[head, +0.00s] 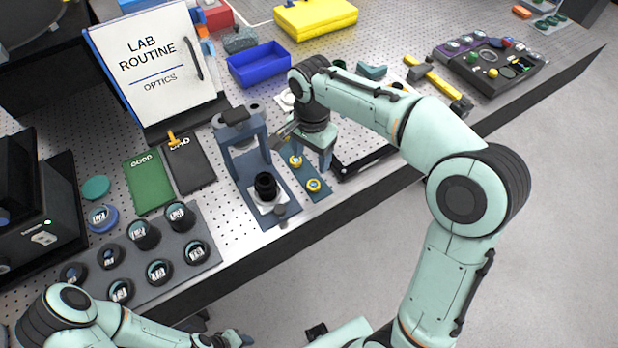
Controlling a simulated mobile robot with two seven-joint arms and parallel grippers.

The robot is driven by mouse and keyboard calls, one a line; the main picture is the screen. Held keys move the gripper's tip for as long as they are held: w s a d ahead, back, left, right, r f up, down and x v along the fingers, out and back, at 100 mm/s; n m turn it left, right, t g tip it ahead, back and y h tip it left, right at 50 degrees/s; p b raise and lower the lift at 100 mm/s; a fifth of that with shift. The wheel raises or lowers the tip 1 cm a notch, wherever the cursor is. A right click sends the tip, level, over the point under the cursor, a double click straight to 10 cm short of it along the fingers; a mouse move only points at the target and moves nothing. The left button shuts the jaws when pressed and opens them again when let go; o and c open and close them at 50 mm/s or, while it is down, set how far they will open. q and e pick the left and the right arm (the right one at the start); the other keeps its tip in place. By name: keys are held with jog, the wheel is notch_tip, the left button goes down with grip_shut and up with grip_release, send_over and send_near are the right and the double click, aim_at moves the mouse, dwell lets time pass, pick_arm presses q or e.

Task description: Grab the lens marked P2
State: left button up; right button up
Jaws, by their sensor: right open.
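Several round, black-rimmed lenses with small pale labels stand on a grey tray (197,268) at the lower left. The labels are too small to read, so I cannot tell which lens is marked P2. One lens (180,215) stands at the tray's back right corner, and another lens (197,251) is nearer the front right. My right gripper (302,156) is open above a blue plate with gold-ringed round parts, right of the lens tray; I see nothing held in it. My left gripper (234,340) is low at the bottom edge, in front of the bench; its jaws are too small to judge.
A blue-grey stand (238,135) with a black cylinder (266,186) rises between the lens tray and my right gripper. A green GOOD mat (150,183) and a dark BAD mat (190,165) lie behind the tray. A LAB ROUTINE board (155,75) stands behind them.

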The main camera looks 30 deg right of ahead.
send_over(313, 185)
jog(key=f, duration=0.5)
jog(key=shift+s+a, duration=0.15)
jog(key=shift+s, duration=0.1)
jog(key=shift+w+f, duration=0.2)
jog(key=shift+f, duration=0.3)
jog(key=f, duration=0.5)
jog(key=shift+w+d+f, duration=0.1)
jog(key=shift+d, duration=0.1)
pick_arm(q)
jog(key=shift+s+f, duration=0.55)
jog(key=shift+s, duration=0.05)
pick_arm(e)
jog(key=c, duration=1.1)
